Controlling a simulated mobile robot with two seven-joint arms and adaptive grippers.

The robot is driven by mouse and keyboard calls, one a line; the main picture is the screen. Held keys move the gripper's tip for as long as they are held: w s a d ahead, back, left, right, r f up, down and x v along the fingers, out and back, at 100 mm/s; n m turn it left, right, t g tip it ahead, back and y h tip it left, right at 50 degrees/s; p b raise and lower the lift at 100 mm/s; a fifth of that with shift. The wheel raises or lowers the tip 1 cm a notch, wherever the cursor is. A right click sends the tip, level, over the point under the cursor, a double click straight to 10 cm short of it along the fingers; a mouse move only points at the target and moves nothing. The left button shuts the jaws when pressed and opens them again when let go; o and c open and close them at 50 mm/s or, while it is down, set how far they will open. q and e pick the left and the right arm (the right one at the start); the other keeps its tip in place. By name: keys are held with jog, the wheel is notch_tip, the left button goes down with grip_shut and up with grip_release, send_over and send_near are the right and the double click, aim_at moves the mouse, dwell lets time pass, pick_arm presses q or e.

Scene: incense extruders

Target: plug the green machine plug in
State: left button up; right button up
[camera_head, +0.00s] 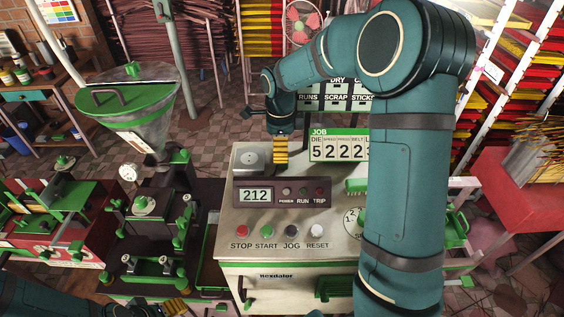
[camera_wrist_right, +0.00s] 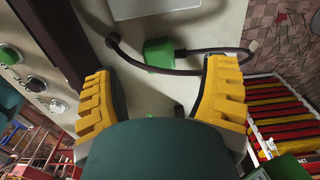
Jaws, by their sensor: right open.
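The green plug (camera_wrist_right: 159,53) lies on the cream top of the machine in the right wrist view. A dark cable (camera_wrist_right: 215,50) runs from it and loops around. My right gripper (camera_wrist_right: 160,75) is open, one yellow finger on each side of the view, and the plug shows between and beyond the fingertips, not gripped. In the head view my right gripper (camera_head: 281,150) points down at the console's back edge, just right of a grey socket box (camera_head: 251,158). The plug is not clearly seen there. My left gripper (camera_head: 174,304) shows only partly at the bottom left.
The cream console (camera_head: 290,226) carries a 212 display, several buttons and a JOB board (camera_head: 338,146) standing behind. A green-rimmed hopper (camera_head: 125,98) and green-black machine stand at left. My right arm hides the console's right side.

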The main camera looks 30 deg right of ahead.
jog(key=shift+s+d+f, duration=0.1)
jog(key=shift+f, duration=2.55)
jog(key=c, duration=1.2)
